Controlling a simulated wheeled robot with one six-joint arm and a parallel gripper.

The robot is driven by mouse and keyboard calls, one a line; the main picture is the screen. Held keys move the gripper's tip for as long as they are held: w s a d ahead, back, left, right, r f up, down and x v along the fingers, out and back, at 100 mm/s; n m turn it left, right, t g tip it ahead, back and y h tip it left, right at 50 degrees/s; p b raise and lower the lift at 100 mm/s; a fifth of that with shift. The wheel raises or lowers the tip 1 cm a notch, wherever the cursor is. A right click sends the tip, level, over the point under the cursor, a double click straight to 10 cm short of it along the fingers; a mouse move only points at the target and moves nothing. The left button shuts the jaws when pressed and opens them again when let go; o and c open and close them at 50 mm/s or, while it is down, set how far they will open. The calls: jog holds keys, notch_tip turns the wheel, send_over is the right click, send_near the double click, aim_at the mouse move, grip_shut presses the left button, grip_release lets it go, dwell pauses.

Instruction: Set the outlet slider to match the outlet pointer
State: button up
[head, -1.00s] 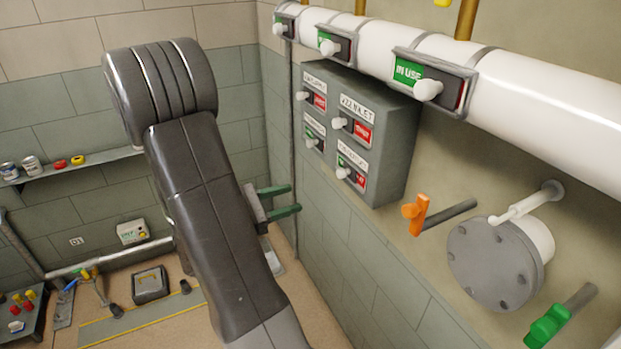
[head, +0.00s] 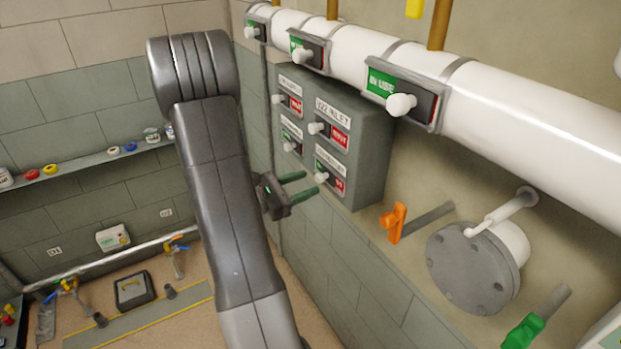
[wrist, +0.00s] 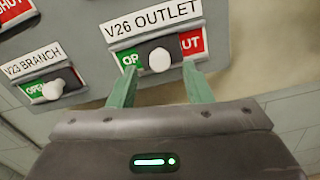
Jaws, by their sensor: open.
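The outlet slider is the white knob (wrist: 159,60) under the label "V26 OUTLET" (wrist: 153,24) in the wrist view. It stands about midway between a green end, partly readable as "OP", and a red end reading "UT". In the head view I take it as the lower right knob (head: 320,178) on the grey valve box. My gripper (head: 308,183) is open, its green fingers pointing at the box. In the wrist view the fingertips (wrist: 160,70) lie either side of the knob, a little below it; contact cannot be told. I cannot identify an outlet pointer.
The grey box (head: 369,165) carries other sliders, including "V23 BRANCH" (wrist: 52,89) beside the outlet. A white pipe (head: 520,105) with more sliders runs above. An orange handle (head: 394,222), a round flange (head: 468,270) and a green handle (head: 523,332) are to the right.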

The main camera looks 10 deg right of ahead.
aim_at(323, 177)
jog(key=shift+x, duration=1.3)
grip_shut()
